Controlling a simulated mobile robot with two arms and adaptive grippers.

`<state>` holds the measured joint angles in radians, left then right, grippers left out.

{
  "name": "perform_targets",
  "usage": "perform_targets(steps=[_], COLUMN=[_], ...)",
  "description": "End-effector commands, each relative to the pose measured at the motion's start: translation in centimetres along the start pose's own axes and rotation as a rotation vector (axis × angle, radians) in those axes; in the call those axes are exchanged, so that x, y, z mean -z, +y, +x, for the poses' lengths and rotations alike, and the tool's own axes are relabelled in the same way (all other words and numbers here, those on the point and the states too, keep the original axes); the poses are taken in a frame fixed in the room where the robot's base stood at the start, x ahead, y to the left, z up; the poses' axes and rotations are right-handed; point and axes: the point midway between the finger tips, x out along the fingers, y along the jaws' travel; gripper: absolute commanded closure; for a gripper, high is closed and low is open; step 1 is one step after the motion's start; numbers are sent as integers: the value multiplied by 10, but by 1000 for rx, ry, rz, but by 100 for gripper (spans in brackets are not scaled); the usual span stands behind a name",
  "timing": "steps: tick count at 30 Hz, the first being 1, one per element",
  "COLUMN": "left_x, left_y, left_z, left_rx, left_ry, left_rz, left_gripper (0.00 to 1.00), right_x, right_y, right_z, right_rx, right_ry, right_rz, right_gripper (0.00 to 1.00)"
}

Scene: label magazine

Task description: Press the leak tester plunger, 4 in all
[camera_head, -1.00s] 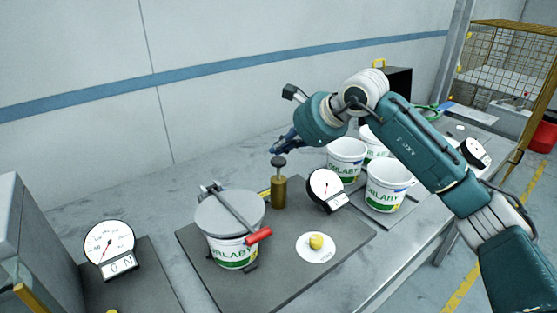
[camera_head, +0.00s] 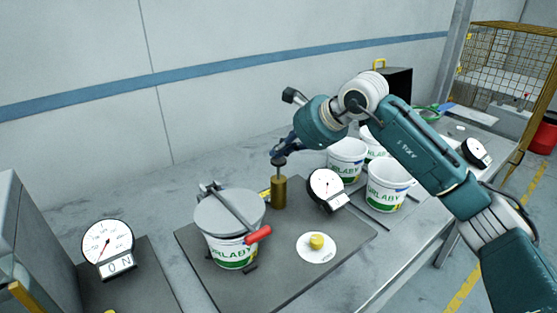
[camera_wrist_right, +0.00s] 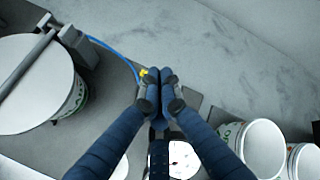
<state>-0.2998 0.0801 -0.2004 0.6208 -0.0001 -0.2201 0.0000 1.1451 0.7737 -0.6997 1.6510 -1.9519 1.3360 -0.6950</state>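The leak tester plunger has a brass cylinder (camera_head: 279,192) with a dark knob (camera_head: 278,162) on top, and stands on a dark plate behind the lidded tub. My right gripper (camera_head: 281,154) is right above the knob, its tips at or touching it. In the wrist view the right gripper (camera_wrist_right: 160,76) has its two blue fingers together, with nothing seen between them; the plunger is hidden below them. A lidded white tub (camera_head: 232,245) sits under a clamp bar with a red handle (camera_head: 258,236). A dial gauge (camera_head: 325,186) stands right of the plunger. My left gripper is not in view.
A yellow button (camera_head: 316,241) on a white disc sits on the front of the dark plate (camera_head: 200,268). Open white tubs (camera_head: 388,188) stand to the right under my arm. Another gauge (camera_head: 107,242) stands at left. A blue hose (camera_wrist_right: 112,50) runs behind the clamped tub.

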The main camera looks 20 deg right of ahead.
Motion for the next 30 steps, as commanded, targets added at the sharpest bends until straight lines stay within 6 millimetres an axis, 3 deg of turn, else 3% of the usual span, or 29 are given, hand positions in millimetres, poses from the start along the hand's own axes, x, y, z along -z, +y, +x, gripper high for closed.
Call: perform_targets(steps=[30], left_x=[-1], left_y=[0], left_z=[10], left_rx=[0], left_ry=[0], left_rz=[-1], left_gripper=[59], right_x=[7], right_y=[8], right_z=[10], right_rx=[-3], right_ry=[2], right_rz=[0], right_gripper=[100])
